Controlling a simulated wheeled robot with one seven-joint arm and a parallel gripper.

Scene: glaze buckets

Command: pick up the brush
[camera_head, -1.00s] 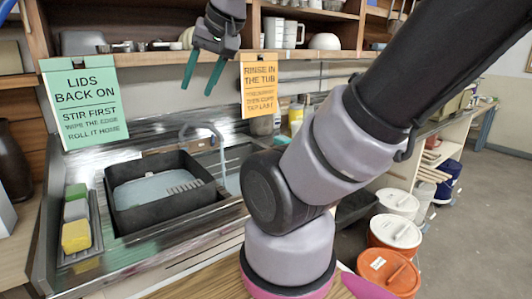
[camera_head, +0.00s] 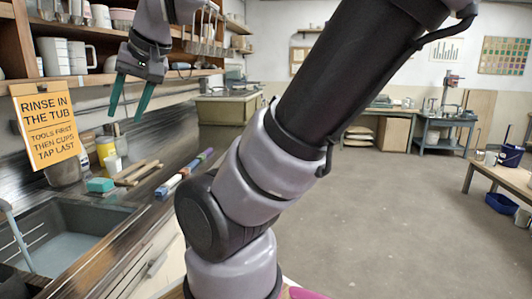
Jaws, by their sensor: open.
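My gripper (camera_head: 126,118) is open and empty, its two teal fingers pointing down in the air in front of the shelves. I cannot make out a brush for certain. Several wooden sticks (camera_head: 136,173) lie on the counter right of the sink, below the gripper in the picture. They may be handles, but they are too small to tell. A long blue, white and purple piece (camera_head: 184,172) lies to their right near the counter's front edge.
A sink (camera_head: 66,250) is at lower left, with a teal block (camera_head: 101,185) and a yellow bottle (camera_head: 106,150) by it. An orange sign (camera_head: 48,125) hangs from the shelf. Open floor (camera_head: 400,220) lies to the right, with a bench (camera_head: 505,178) at the far right.

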